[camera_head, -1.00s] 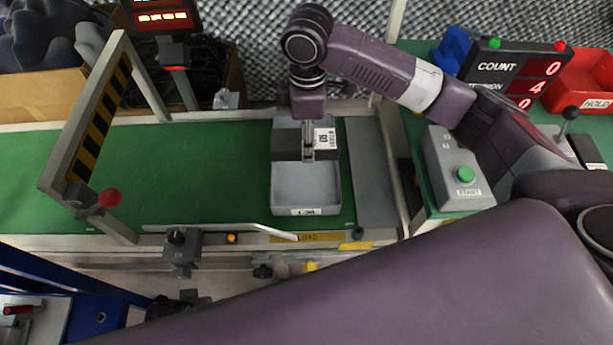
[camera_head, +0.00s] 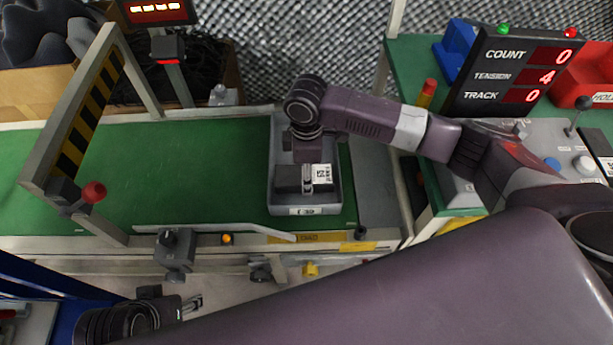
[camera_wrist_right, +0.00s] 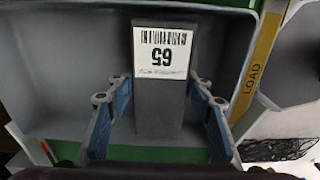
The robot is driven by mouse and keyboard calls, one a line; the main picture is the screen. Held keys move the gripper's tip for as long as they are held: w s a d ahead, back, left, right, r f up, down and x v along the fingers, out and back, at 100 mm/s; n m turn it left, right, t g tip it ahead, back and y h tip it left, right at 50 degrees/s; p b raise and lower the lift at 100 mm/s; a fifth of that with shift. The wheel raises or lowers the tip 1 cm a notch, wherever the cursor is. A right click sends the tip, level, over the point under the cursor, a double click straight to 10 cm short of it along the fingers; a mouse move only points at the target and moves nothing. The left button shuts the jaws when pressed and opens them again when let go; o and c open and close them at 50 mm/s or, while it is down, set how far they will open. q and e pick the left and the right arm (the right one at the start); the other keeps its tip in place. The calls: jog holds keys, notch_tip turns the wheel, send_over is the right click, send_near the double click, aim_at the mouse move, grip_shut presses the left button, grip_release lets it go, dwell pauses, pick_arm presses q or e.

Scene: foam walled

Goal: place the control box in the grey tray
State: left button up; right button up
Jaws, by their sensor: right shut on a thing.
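The control box is a dark block (camera_head: 288,179) with a white barcode label. It is within the outline of the grey tray (camera_head: 286,204), near the tray's front end. In the right wrist view the box (camera_wrist_right: 157,108) shows its label reading 65, with the tray floor (camera_wrist_right: 75,60) around it. I cannot tell whether it touches the floor. My right gripper (camera_head: 307,184) is over the tray and shut on the box, its blue-padded fingers (camera_wrist_right: 158,110) on either side. My left gripper (camera_head: 193,304) is low at the left, away from the tray; its jaw opening is unclear.
The tray sits at the right end of a green conveyor (camera_head: 180,170), behind a LOAD strip (camera_head: 310,238). A striped gate (camera_head: 88,120) with a red knob stands left. A counter display (camera_head: 515,75) and red HOLD bin (camera_head: 585,80) are at the right.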

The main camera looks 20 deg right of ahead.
pick_arm(q)
jog(key=shift+s+r, duration=0.1)
jog(key=shift+r, duration=0.1)
pick_arm(e)
jog(key=shift+w+f, duration=0.1)
jog(key=shift+f, duration=0.3)
jog(key=o, duration=1.4)
jog(key=shift+f, duration=0.15)
jog(key=shift+o, duration=0.2)
jog(key=shift+r, duration=0.45)
pick_arm(q)
jog(key=s+p+x, duration=0.2)
jog(key=p+x, duration=0.1)
jog(key=x, duration=0.8)
jog(key=shift+f+g+p, duration=0.35)
jog(key=shift+f+g, duration=0.05)
jog(key=shift+f, duration=0.2)
pick_arm(e)
notch_tip(320, 180, up, 11)
jog(key=shift+r, duration=0.2)
pick_arm(q)
jog(key=shift+s+d, duration=0.1)
jog(key=shift+s, duration=0.05)
